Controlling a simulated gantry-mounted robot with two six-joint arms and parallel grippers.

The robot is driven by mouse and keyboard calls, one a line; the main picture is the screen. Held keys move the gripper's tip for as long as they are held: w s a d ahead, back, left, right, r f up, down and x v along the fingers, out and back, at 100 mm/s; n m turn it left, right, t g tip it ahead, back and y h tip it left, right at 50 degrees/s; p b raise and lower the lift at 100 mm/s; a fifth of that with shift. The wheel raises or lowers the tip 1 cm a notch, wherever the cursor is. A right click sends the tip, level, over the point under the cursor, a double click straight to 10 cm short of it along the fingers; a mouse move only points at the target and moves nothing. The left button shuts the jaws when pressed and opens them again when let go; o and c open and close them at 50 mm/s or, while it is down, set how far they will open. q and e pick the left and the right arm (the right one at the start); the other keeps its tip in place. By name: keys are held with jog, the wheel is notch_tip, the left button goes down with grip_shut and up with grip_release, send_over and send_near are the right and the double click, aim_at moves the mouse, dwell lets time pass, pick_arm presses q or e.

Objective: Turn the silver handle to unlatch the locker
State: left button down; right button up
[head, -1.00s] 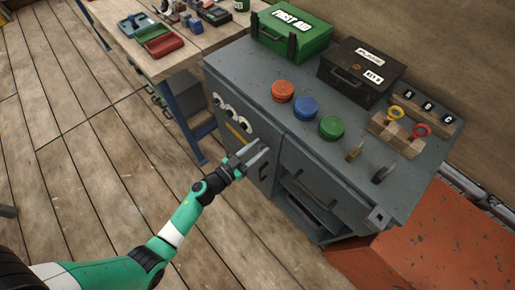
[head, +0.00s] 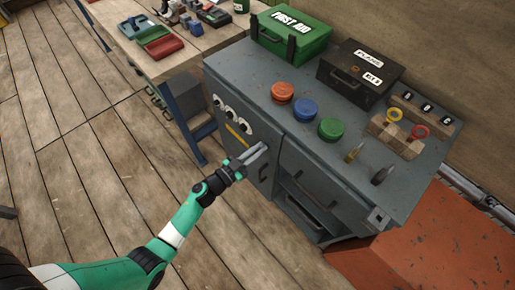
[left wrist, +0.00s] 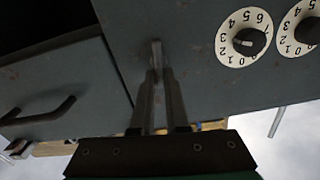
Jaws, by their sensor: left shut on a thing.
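The locker is the grey cabinet door (head: 221,88) at the left of the workbench front, with a row of white dials (head: 233,120) and a yellow strip (head: 238,133). My left gripper (head: 264,147) is at the door's right part, below the bench top edge. In the left wrist view, its two fingers (left wrist: 157,75) are close together on the small silver handle (left wrist: 156,48), which sticks out from the door. The fingers hide most of the handle. My right gripper is not in view.
Drawers with dark pulls (head: 310,196) are right of the door. The bench top holds coloured round caps (head: 304,107), a green first aid box (head: 290,35) and a black case (head: 360,75). An orange block (head: 420,240) stands at right.

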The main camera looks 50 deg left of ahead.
pick_arm(q)
jog(key=m, duration=0.4)
jog(key=f+m, duration=0.1)
jog(key=m, duration=0.3)
jog(key=d+f+m+b, duration=0.1)
jog(key=m, duration=0.3)
jog(key=shift+s, duration=0.1)
jog(key=shift+d+f+m+b, duration=0.15)
jog(key=shift+m+b, duration=0.25)
jog(key=shift+m, duration=1.7)
